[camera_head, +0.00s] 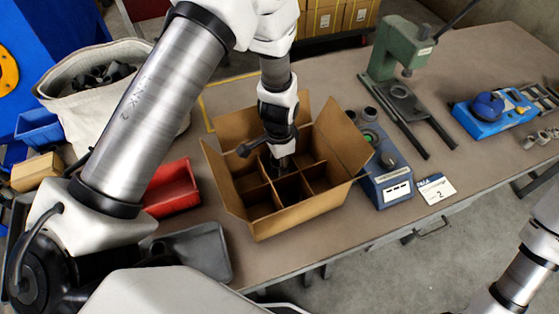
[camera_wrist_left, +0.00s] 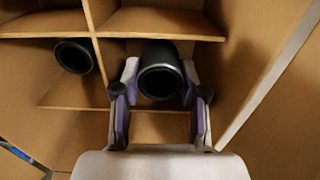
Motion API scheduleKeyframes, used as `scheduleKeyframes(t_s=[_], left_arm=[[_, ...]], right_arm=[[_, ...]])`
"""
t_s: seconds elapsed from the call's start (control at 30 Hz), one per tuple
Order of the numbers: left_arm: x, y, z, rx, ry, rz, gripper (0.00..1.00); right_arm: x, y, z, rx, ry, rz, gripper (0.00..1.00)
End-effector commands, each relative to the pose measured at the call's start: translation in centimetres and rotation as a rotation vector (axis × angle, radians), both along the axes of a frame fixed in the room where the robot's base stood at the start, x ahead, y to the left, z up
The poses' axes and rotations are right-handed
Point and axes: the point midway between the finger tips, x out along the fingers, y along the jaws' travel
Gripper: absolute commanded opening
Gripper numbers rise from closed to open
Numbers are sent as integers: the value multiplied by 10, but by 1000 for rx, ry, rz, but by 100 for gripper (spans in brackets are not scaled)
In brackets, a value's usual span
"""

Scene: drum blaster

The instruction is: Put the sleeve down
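A cardboard box (camera_head: 305,212) with dividers stands open on the workbench. My left gripper (camera_head: 281,150) reaches down into it from above. In the left wrist view, my left gripper (camera_wrist_left: 160,88) has its two fingers on either side of a dark, hollow sleeve (camera_wrist_left: 160,76) and looks shut on it. The sleeve is within one compartment, its open end towards the camera; its lower end is hidden, so I cannot tell whether it touches the floor. A second dark sleeve (camera_wrist_left: 73,57) stands in the neighbouring compartment to the left. My right gripper is out of view.
A blue fixture (camera_head: 392,187) stands close to the box's right side, with a green press (camera_head: 398,55) behind it. A red bin (camera_head: 176,190) and a grey tray (camera_head: 200,250) lie left of the box. A cloth sack (camera_head: 75,107) stands farther left.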

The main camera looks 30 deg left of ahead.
Motion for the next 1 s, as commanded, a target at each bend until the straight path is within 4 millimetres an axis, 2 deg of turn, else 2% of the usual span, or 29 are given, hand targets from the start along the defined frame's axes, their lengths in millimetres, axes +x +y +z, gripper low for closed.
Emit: scheduleKeyframes(t_s=[0.3, 0.43, 0.47, 0.57, 0.8, 0.9, 1.0], left_arm=[[0, 0, 2, 0, 0, 0, 50], [1, 0, 18, 0, -1, 0, 50], [1, 0, 20, 0, -3, -1, 50], [2, 0, 41, 0, -6, -1, 50], [1, 0, 105, 0, -5, -1, 50], [1, 0, 122, 0, -4, 0, 50], [1, 0, 131, 0, -1, 0, 50]], right_arm=[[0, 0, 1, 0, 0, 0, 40], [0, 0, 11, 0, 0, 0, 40], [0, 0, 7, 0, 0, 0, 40], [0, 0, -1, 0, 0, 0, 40], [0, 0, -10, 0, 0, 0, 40], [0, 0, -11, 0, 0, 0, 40], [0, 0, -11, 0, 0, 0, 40]])
